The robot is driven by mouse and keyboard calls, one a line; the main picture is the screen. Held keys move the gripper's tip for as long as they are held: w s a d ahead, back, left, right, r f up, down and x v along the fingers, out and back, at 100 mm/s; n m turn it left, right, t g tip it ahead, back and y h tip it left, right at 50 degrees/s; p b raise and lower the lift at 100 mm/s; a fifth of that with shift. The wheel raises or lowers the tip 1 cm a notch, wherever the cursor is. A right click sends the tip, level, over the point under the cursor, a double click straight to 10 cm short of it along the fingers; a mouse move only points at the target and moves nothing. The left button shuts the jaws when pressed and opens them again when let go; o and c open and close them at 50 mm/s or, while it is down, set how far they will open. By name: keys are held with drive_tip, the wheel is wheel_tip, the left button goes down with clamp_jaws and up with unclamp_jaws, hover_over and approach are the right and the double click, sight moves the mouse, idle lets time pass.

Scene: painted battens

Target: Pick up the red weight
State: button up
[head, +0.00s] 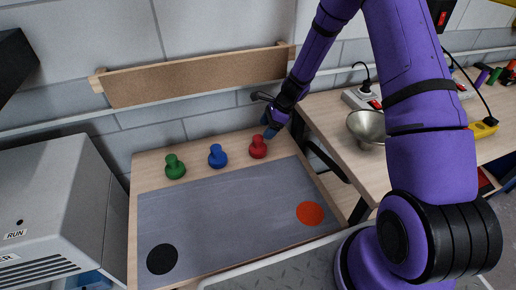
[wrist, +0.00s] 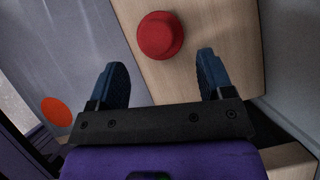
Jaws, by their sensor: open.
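The red weight (head: 258,148) stands upright on the wooden strip at the back of the board, right of a blue weight (head: 217,156) and a green weight (head: 175,167). My gripper (head: 270,131) is at the end of the purple arm, just right of the red weight in the head view. In the wrist view my gripper (wrist: 162,82) is open, with two blue fingers spread apart. The red weight shows there from above (wrist: 161,36), ahead of the fingertips and level with the gap. Nothing is between the fingers.
The board's grey mat (head: 235,206) has an orange disc (head: 310,213) and a black disc (head: 162,259). A grey machine (head: 55,205) stands at the left. A table with a metal bowl (head: 367,126) is at the right. A wooden batten (head: 195,78) is on the wall behind.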

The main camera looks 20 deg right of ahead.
sight(259, 137)
drive_tip(key=shift+x, duration=3.3)
drive_tip(key=shift+s+a+r, duration=0.1)
drive_tip(key=shift+s+a, duration=0.05)
drive_tip(key=shift+s, duration=0.05)
drive_tip(key=shift+c, duration=0.2)
clamp_jaws()
